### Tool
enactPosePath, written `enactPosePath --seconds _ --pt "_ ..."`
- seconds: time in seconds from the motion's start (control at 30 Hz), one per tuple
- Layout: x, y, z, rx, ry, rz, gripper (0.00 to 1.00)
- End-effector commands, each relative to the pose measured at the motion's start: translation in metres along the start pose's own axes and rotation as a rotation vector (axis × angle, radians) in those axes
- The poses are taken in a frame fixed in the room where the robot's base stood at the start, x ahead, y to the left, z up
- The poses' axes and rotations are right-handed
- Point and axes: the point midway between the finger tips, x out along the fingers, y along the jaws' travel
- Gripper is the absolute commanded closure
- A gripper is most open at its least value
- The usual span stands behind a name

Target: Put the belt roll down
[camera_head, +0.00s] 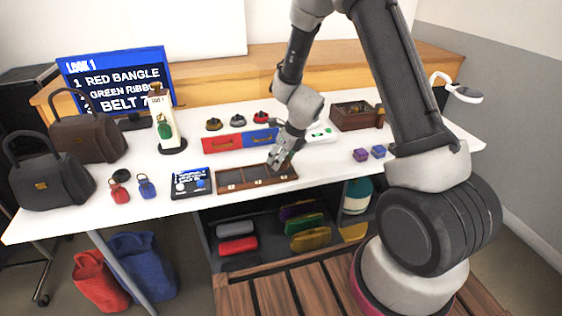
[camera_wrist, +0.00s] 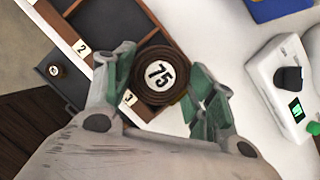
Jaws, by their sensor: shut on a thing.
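The belt roll (camera_wrist: 160,75) is a dark brown coil with a round white label reading 75. It shows in the wrist view between the fingers of my gripper (camera_wrist: 161,64), which is shut on it. In the head view my gripper (camera_head: 279,160) is low over the right end of the brown compartment tray (camera_head: 230,188), and I cannot pick out the roll there. In the wrist view the tray (camera_wrist: 70,32) has labels 2 and 3, and the roll is over the compartment by label 3. Whether the roll touches the tray floor is hidden.
A white device with a green display (camera_wrist: 281,82) stands right of my gripper. Red (camera_head: 222,142) and blue (camera_head: 259,138) flat boxes lie behind the tray. A dark card (camera_head: 190,183) is left of it. The table's front edge is close.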

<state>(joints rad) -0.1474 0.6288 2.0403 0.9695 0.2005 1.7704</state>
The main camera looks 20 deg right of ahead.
Motion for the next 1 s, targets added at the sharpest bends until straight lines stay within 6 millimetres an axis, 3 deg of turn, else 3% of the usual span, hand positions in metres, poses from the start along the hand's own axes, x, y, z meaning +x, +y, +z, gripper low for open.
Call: enactPosePath --seconds 0.13,0.5,0.53,0.63,1.0 --pt "0.015 0.000 -0.006 0.001 0.001 0.000 0.71" --pt "0.018 0.000 -0.007 -0.001 0.000 -0.001 0.71" --pt "0.018 0.000 -0.007 -0.002 -0.001 -0.001 0.41" --pt "0.018 0.000 -0.007 -0.002 -0.001 -0.001 0.23" --pt "0.016 0.000 -0.006 -0.001 -0.001 -0.001 0.23"
